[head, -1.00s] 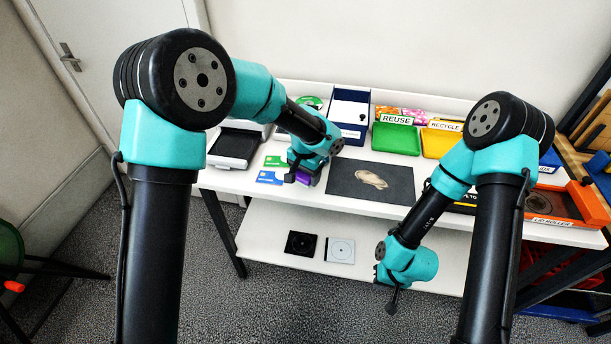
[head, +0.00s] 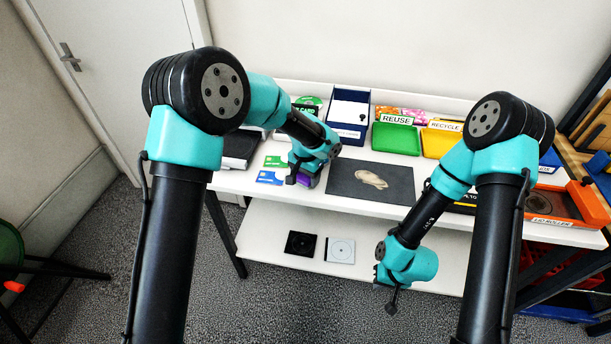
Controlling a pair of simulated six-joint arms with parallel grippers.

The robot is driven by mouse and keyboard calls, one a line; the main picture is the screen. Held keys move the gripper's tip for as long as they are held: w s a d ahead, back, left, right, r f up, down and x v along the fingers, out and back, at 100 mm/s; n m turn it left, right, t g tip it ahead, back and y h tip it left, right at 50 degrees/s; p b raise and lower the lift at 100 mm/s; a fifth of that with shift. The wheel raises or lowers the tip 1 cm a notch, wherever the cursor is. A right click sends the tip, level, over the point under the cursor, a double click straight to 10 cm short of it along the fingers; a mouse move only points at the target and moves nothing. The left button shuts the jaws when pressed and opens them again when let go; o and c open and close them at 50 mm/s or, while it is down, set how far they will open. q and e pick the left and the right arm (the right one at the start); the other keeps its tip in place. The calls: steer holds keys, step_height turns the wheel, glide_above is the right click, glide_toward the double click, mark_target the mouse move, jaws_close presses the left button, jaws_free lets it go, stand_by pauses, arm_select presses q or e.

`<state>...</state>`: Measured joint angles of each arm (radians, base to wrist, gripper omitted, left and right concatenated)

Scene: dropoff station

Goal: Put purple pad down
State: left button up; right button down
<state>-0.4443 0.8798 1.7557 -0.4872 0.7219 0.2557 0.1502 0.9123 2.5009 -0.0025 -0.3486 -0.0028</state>
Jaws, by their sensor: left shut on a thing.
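The purple pad (head: 304,180) shows as a small purple patch under my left gripper (head: 298,180), low at the table's surface. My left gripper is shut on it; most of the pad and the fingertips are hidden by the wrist. I cannot tell whether the pad touches the table. My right gripper (head: 391,304) hangs in front of the lower shelf, away from the pad; its fingers are too small to tell open from shut.
A dark grey mat (head: 345,188) with a beige item (head: 371,179) lies right of the pad. Blue and green cards (head: 270,177) lie left. Behind stand a blue box (head: 348,133), a green REUSE bin (head: 396,139) and a yellow RECYCLE bin (head: 437,142).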

arm_select(q)
steer(key=shift+f, duration=0.25)
steer(key=shift+s+f, duration=0.15)
steer(key=shift+f, duration=0.25)
steer(key=o, duration=1)
steer(key=shift+a+f, duration=0.1)
steer(key=shift+a, duration=0.05)
steer(key=shift+s, duration=0.1)
steer(key=shift+r, duration=0.4)
steer(key=r, duration=1.2)
steer(key=shift+w+r, duration=0.2)
steer(key=shift+r, duration=0.2)
